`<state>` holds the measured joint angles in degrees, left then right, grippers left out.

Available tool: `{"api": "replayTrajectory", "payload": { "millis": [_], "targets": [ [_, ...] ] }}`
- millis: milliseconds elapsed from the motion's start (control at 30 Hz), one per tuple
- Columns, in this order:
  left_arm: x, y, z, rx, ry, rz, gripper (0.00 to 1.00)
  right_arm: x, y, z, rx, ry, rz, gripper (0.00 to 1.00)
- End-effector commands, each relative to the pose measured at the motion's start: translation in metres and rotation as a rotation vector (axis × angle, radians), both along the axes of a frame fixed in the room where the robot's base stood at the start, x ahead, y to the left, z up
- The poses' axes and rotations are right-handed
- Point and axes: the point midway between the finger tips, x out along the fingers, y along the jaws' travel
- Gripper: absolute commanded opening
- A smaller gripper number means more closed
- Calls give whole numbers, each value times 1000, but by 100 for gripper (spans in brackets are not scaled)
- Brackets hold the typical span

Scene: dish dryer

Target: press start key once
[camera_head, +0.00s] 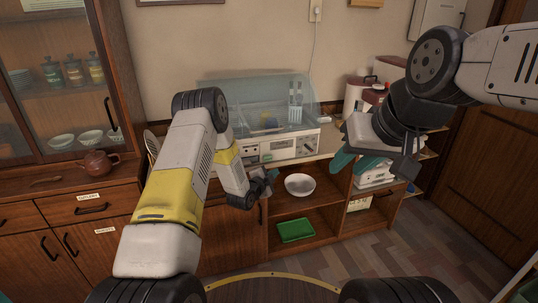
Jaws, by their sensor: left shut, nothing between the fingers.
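The dish dryer (270,150) stands on the wooden counter against the back wall, with a clear lid and a pale front holding a control panel (295,149). The start key is too small to make out. My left gripper (268,182) is shut and empty, below and in front of the dryer's front, apart from the panel as far as I can see. My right gripper (357,165) hangs to the right of the dryer, with teal parts at its end; whether it is open is unclear.
A white bowl (300,184) and a green tray (296,230) are in the open shelves below the dryer. A brown teapot (97,163) stands on the left cabinet. A white-and-red appliance (362,93) stands at the right. The floor at the lower right is clear.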

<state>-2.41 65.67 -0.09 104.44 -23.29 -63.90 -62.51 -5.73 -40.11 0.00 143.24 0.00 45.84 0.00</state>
Motion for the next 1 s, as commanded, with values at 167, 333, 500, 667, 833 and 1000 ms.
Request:
{"api": "replayTrajectory", "payload": {
  "millis": [167, 333, 500, 667, 833, 1000],
  "targets": [
    [26, 9, 0, 0, -1, 2, 0, 0, 0, 0, 0, 0, 0, 35],
    [47, 15, 0, -1, -2, 0, 0, 0, 0, 0, 0, 0, 0, 35],
    [59, 19, 0, -1, 0, 1, 0, 0, 0, 0, 0, 0, 0, 35],
    [63, 21, -1, 1, 1, 0, 0, 0, 0, 0, 0, 0, 0, 35],
    [63, 21, -1, 0, 2, 1, 0, 0, 0, 0, 0, 0, 0, 35],
    [63, 21, 0, 0, 1, 1, 0, 0, 0, 0, 0, 0, 0, 35]
  ]
}}
